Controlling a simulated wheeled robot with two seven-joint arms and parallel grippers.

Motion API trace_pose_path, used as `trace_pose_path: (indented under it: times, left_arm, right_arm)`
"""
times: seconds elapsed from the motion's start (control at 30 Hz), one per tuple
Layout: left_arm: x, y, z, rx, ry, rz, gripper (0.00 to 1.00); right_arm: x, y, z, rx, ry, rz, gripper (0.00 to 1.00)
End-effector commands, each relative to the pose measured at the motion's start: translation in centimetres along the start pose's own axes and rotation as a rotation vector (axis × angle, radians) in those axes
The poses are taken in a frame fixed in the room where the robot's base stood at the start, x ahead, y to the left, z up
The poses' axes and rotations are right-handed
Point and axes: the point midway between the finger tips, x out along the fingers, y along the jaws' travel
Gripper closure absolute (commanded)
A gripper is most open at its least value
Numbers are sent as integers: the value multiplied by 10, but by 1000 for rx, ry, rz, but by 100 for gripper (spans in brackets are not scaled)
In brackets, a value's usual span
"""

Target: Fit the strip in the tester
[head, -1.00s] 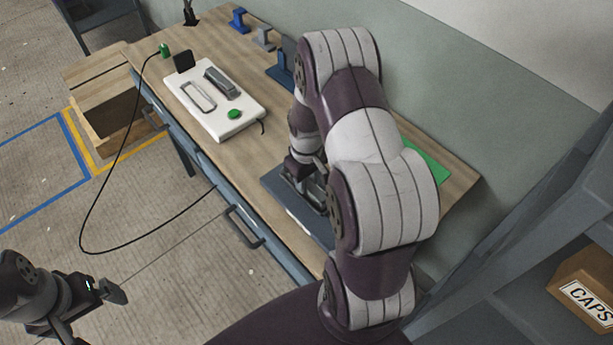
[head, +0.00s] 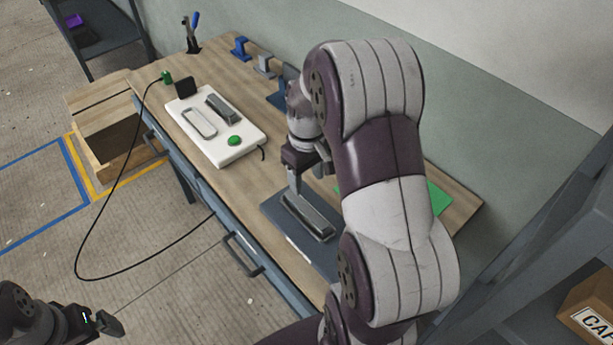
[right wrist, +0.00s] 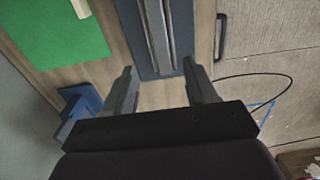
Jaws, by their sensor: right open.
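The tester appears to be the white plate (head: 205,142) on the bench, with a pale oval frame, a dark grey block (head: 223,108) and a green button (head: 235,141). A long grey grooved bar (head: 307,215), perhaps the strip or its holder, lies on a dark blue mat (head: 275,212). The bar also shows in the right wrist view (right wrist: 158,35). My right gripper (head: 294,190) is open and empty above the bar's far end; its fingers (right wrist: 163,80) are spread apart. My left gripper (head: 108,323) is low at the left, partly cut off, away from the bench.
Blue and grey stands (head: 240,47) line the bench's back edge. A green sheet (head: 438,198) lies behind my right arm. A black cable hangs from the bench front. A wooden box (head: 115,130) stands at the left end. A shelf with a carton (head: 590,308) is at the right.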

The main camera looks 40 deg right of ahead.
Motion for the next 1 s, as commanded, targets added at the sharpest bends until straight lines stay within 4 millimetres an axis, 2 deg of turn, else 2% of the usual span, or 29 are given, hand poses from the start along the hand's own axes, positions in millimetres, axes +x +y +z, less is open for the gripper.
trace_pose_path:
  times: [0.07,0.17,0.2,0.3,0.4,0.53,1.0]
  left_arm:
    - [1,0,0,0,0,0,0]
    - [1,0,0,0,0,0,0]
    - [1,0,0,0,0,0,0]
    - [1,0,0,0,0,0,0]
    - [1,0,0,0,0,0,0]
    - [1,0,0,0,0,0,0]
    - [1,0,0,0,0,0,0]
  right_arm:
    - [-6,-10,1,-2,5,2,43]
    - [-11,-51,10,6,31,9,43]
    - [-12,-71,17,13,47,12,43]
    - [-11,-110,40,35,85,10,43]
    - [-8,-133,59,51,110,4,43]
    - [-7,-140,67,64,120,1,43]
    - [-7,-139,67,63,118,1,43]
